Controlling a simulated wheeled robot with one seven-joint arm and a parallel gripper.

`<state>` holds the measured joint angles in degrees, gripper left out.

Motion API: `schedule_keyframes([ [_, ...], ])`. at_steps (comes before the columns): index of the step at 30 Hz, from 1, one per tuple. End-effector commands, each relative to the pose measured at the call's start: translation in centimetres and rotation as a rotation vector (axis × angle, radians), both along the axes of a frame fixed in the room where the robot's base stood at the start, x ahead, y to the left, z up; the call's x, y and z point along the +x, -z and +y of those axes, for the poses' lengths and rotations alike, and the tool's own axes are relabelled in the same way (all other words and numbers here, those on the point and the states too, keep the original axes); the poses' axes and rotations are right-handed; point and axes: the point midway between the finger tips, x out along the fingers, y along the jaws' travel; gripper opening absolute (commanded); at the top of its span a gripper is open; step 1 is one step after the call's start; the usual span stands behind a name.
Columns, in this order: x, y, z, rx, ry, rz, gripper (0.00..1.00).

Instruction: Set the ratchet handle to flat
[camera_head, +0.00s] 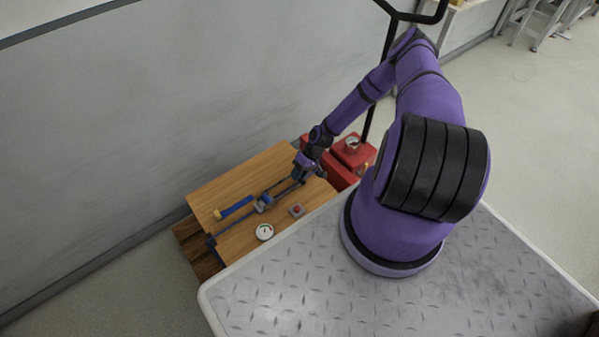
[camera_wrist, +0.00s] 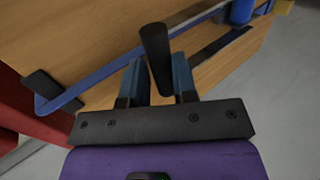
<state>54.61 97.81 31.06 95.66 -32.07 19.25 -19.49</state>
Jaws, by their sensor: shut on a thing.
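A dark round bar (camera_wrist: 155,45), which looks like the ratchet handle's grip, stands between the two blue fingers of my gripper (camera_wrist: 158,80) in the wrist view. My gripper is shut on it. In the head view my gripper (camera_head: 303,170) is low over the right part of the wooden board (camera_head: 235,240), and I cannot make out the handle there. A blue strap or bar (camera_wrist: 90,88) runs behind the fingers across the board in the wrist view.
The board also bears a blue bar (camera_head: 237,206), a grey-blue block (camera_head: 263,203), a round gauge (camera_head: 264,232) and a red button (camera_head: 297,210). A red box (camera_head: 352,150) stands at its right. A grey wall (camera_head: 150,120) rises behind it.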

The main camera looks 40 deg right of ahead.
Motion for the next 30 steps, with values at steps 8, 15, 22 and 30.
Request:
schedule_keyframes([
  [8,-0.27,0.76,-1.38,-0.022,0.006,-0.003,0.00],
  [15,-0.22,0.66,-1.49,-0.023,0.006,-0.003,0.46],
  [22,-0.19,0.56,-1.34,-0.021,0.006,-0.001,0.47],
  [30,-0.15,0.38,-1.33,-0.019,0.006,0.000,0.47],
])
